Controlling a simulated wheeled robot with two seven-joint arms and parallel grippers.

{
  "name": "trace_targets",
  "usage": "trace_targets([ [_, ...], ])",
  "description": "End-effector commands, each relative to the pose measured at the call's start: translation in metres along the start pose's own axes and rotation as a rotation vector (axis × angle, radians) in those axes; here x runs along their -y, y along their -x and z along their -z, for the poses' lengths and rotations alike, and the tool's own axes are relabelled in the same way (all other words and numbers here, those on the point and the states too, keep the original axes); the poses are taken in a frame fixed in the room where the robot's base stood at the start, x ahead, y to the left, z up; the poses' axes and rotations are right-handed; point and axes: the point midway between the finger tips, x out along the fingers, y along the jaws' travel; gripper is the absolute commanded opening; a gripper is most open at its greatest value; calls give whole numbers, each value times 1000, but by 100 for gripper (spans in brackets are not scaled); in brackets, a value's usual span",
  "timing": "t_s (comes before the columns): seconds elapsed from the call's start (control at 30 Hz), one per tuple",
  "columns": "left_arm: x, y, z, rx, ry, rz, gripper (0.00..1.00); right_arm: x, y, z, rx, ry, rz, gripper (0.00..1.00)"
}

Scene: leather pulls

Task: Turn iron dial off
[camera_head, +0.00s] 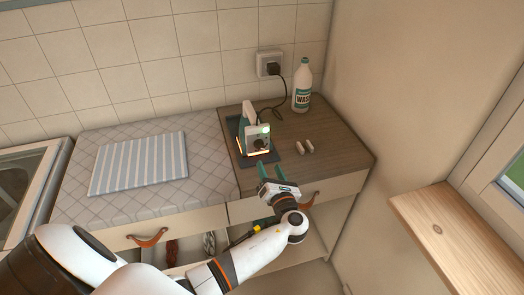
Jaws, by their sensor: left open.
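The iron (249,125) stands upright on a dark rest (273,156) on the wooden counter, with its green-and-white body lit by an orange glow near its base. Its dial (260,143) appears as a small dark knob on the side facing me; its setting is too small to tell. My left gripper (265,181) is open and empty, just in front of the iron near the counter's front edge, apart from the dial. My right gripper is not in view.
A white bottle (302,86) stands behind right, near a wall socket (270,64) with the iron's cord plugged in. A striped cloth (138,163) lies on the padded top at left. Leather-pull drawers are below.

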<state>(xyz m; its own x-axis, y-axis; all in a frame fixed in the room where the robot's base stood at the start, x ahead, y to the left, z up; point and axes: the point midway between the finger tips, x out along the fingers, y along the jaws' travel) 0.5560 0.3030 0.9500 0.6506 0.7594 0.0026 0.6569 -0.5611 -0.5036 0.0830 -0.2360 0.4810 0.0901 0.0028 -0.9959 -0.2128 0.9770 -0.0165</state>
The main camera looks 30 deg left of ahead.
Motion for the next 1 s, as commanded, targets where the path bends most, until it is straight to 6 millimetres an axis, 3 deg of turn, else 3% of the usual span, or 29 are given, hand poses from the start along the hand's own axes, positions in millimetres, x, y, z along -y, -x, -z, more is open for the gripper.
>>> trace_targets([
  [0.2, 1, -47, 1, 0, 0, 3, 51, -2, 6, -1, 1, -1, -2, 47],
  [0.4, 1, -75, 0, 1, 3, 2, 51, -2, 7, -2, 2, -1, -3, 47],
  [0.83, 1, -86, -1, 3, 4, 0, 51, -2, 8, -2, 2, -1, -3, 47],
  [0.87, 1, -86, -1, 3, 4, 0, 50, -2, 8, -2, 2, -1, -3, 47],
  [1.0, 1, -86, -1, 3, 4, 0, 27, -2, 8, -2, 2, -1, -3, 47],
])
